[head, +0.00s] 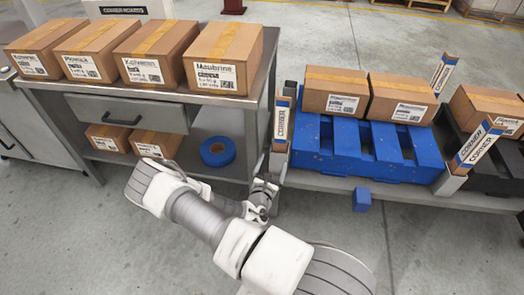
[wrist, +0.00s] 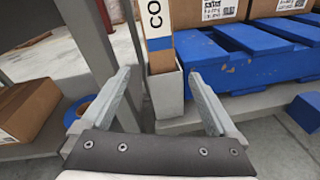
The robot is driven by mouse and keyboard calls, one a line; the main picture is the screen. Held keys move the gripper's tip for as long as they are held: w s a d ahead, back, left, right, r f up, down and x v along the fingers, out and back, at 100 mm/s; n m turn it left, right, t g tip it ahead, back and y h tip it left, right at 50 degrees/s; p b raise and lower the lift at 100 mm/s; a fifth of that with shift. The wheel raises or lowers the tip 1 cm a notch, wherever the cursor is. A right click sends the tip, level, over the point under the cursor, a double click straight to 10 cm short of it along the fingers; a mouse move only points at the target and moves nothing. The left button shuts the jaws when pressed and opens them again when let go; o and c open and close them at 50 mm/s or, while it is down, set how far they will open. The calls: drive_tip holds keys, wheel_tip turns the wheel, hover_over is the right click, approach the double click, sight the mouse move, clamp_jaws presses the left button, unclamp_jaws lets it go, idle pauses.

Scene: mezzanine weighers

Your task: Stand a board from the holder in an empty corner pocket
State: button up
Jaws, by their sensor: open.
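A white-and-wood corner board (head: 282,125) marked CORNER stands upright in a grey pocket at the blue pallet's front left corner. The wrist view shows its lower part (wrist: 157,40) and its pocket (wrist: 167,97) between and beyond my finger lines. My gripper (head: 271,168) is open and empty, low in front of that pocket; its spread fingers (wrist: 158,75) appear clear of the board. Another board (head: 443,72) stands at the pallet's back right, and one leans at the front right (head: 474,148). A grey pocket (head: 291,88) at the back left shows no board. A CORNER BOARDS sign (head: 125,9) is at the top left.
The blue pallet (head: 345,150) carries two cartons (head: 335,92). A steel bench (head: 215,97) with a row of cartons stands left, with a blue tape roll (head: 217,151) on its lower shelf. Foreground floor is clear.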

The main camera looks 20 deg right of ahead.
drive_tip(key=a+r+m+g+y, duration=0.3)
drive_tip(key=a+r+m+y, duration=0.2)
drive_tip(key=a+r+m, duration=0.55)
drive_tip(key=a+r+m+g+y, duration=0.3)
drive_tip(key=a+r+m+y, duration=0.35)
drive_tip(key=r, duration=0.65)
drive_tip(key=s+a+r+m, duration=0.2)
drive_tip(key=s+r+m, duration=0.2)
drive_tip(key=s+r, duration=0.7)
drive_tip(key=s+d+r+m+g, duration=0.1)
drive_tip(key=s+r+m, duration=0.3)
drive_tip(key=s, duration=0.9)
wheel_tip(320, 180, up, 3)
drive_tip(key=shift+s+d+f+h, duration=0.15)
drive_tip(key=shift+s+d+h, duration=0.1)
drive_tip(key=shift+d+h, duration=0.25)
